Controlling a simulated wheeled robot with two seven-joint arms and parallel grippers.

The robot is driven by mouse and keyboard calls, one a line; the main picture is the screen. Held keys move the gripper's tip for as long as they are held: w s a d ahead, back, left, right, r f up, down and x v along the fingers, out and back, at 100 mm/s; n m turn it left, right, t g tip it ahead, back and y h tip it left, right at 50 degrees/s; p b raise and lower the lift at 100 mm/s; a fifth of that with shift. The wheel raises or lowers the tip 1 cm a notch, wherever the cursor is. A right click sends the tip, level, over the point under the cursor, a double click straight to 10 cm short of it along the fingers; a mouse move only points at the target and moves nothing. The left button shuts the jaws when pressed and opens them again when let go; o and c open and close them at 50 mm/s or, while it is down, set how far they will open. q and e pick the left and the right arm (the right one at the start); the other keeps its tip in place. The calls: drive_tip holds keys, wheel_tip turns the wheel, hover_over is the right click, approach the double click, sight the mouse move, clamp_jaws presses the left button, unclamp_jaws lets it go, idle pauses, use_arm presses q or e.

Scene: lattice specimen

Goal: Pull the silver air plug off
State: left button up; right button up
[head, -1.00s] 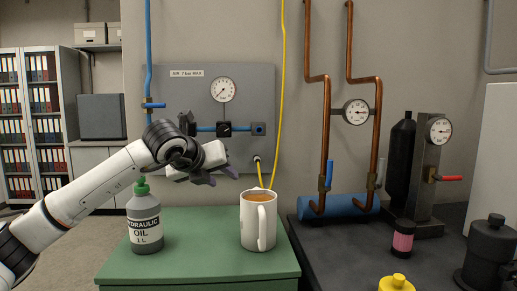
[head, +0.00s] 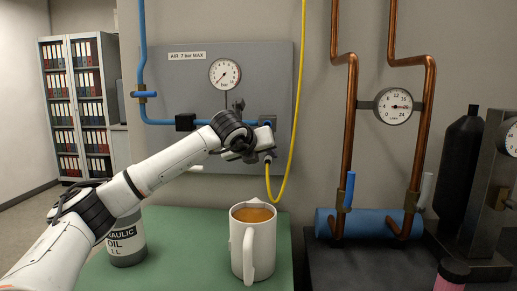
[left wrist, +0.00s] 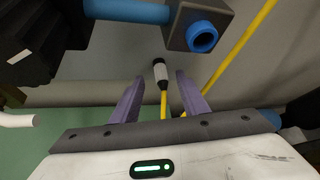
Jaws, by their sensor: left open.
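The silver air plug (left wrist: 160,70), with a dark collar and the yellow hose (left wrist: 164,104) running from its lower end, shows in the left wrist view. It lies between the tips of my left gripper's two purple fingers (left wrist: 160,77), with a gap on each side. My left gripper is open and does not appear to touch it. In the head view the plug (head: 268,159) sits low at the panel's right side, just beside my left gripper (head: 250,150), whose fingers are mostly hidden there. My right gripper is not in view.
The grey panel (head: 180,85) carries a gauge (head: 224,73) and a blue pipe (head: 157,121). A full white mug (head: 242,255) stands on the green bench (head: 180,225) below my gripper. An oil bottle (head: 127,245) stands behind my arm. Copper pipes (head: 349,120) rise at right.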

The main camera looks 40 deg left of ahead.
sight(266, 158)
use_arm(q)
drive_tip(key=shift+p+x, duration=0.3)
drive_tip(key=shift+x, duration=1.55)
clamp_jaws()
